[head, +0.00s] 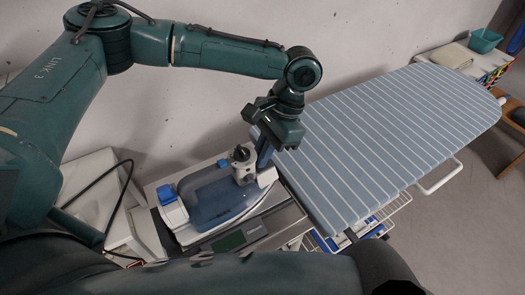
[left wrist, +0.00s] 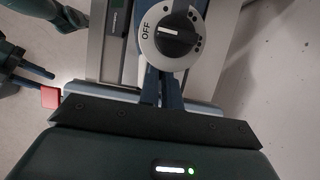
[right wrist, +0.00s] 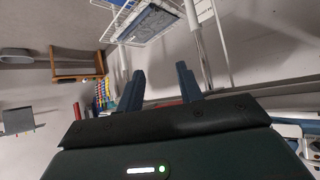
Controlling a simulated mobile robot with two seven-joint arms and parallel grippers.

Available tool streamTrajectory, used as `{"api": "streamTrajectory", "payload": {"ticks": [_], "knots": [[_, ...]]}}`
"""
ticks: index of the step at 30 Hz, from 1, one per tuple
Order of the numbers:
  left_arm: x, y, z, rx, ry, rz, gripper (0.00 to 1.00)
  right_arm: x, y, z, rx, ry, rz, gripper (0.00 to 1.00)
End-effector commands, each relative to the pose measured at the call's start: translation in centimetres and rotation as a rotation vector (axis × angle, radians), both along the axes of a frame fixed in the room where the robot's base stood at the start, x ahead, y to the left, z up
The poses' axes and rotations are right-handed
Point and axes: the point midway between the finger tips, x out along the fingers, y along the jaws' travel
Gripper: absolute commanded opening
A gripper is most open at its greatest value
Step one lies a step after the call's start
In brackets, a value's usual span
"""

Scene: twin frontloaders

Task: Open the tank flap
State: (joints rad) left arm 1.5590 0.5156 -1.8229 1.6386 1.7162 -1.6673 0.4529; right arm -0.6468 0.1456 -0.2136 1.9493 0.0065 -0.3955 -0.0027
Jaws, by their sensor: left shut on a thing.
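A blue and grey steam iron unit (head: 222,196) with a white-rimmed dial (left wrist: 168,36) stands at the near left end of the ironing board. My left gripper (head: 265,152) reaches down at the unit's right end, beside the dial. In the left wrist view its fingers (left wrist: 161,88) are close together just below the dial, shut on a narrow part of the unit that they mostly hide. I cannot tell whether this part is the tank flap. My right gripper (right wrist: 158,88) is open and empty.
The striped blue ironing board (head: 380,135) fills the right side, close to my left gripper. A wire rack (head: 385,210) hangs under it. A shelf with a teal bin (head: 485,40) stands far right.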

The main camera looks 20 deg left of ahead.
Motion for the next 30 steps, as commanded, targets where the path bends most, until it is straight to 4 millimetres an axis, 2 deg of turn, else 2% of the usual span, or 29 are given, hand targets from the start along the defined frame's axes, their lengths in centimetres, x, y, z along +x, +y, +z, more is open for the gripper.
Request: {"api": "streamTrajectory", "payload": {"ticks": [11,30], "knots": [[0.3,-0.3,0.1,0.051,0.067,-0.001,0.0,0.0,0.0,0.0,0.0,0.0,0.0,0.36],[1.7,-1.4,0.6,0.304,0.38,-0.002,0.0,-0.1,0.0,0.0,0.001,0.001,-0.002,0.36]]}}
